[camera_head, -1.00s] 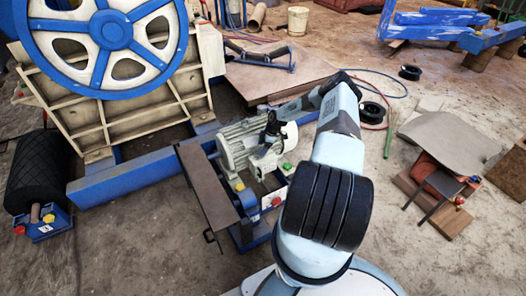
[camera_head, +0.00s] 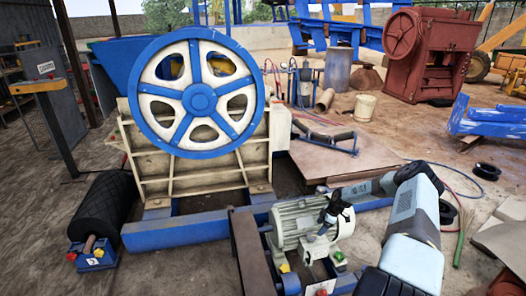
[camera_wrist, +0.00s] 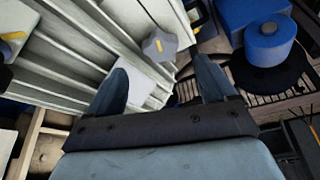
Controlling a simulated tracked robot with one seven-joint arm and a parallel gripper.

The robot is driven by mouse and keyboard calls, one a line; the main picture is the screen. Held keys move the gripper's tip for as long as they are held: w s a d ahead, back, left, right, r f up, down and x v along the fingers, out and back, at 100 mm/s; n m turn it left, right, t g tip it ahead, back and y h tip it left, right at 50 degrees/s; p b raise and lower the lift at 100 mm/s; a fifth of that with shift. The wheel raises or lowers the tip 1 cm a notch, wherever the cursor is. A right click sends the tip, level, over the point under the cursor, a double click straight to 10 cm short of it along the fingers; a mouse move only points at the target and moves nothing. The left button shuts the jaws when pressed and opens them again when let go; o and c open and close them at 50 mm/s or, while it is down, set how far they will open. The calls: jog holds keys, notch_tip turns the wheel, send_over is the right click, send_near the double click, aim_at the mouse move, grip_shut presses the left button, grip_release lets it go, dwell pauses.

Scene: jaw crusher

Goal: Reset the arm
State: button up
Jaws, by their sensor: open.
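My gripper (camera_wrist: 160,64) is open in the wrist view, with its two dark fingers apart. Nothing is seen held. Grey ribbed metal (camera_wrist: 60,50) lies beyond the left finger.
The crusher's blue and white flywheel (camera_head: 197,101) stands at left centre. A black roller (camera_head: 104,208) lies at the left. A blue beam (camera_head: 180,233) runs along the floor. A blue cylinder (camera_wrist: 268,42) is right of my gripper. A metal plate (camera_head: 345,158) lies behind the arm.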

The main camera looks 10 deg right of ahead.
jog(key=w+a+r+m+h, duration=0.1)
jog(key=a+r, duration=0.1)
jog(key=r, duration=1.1)
jog(key=w+a+r+h, duration=0.1)
jog(key=a+r+h, duration=0.15)
jog(key=r, duration=1.05)
jog(key=s+a+r+m+h, duration=0.1)
jog(key=s+a+r, duration=0.2)
jog(key=r, duration=0.6)
jog(key=s+a+r+m, duration=0.1)
jog(key=s+a+r, duration=0.15)
jog(key=r, duration=0.55)
jog(key=s+a+r+m+h, duration=0.1)
jog(key=s+a+r, duration=0.15)
jog(key=r, duration=0.65)
jog(key=s+a+r+m+t, duration=0.1)
jog(key=s+a+r+m, duration=0.2)
jog(key=s+r, duration=0.55)
jog(key=s+a+r+m+t, duration=0.1)
jog(key=s+a+r+m, duration=0.15)
jog(key=s+r, duration=0.65)
jog(key=s+a+r+m+t, duration=0.1)
jog(key=s+a+m, duration=0.1)
jog(key=s, duration=0.9)
jog(key=s+a+r+m+t+y, duration=0.1)
jog(key=s+a+m, duration=0.1)
jog(key=s, duration=0.9)
jog(key=shift+s+a+r+m, duration=0.2)
jog(key=shift+s+a+m, duration=0.05)
jog(key=shift+a+m, duration=0.1)
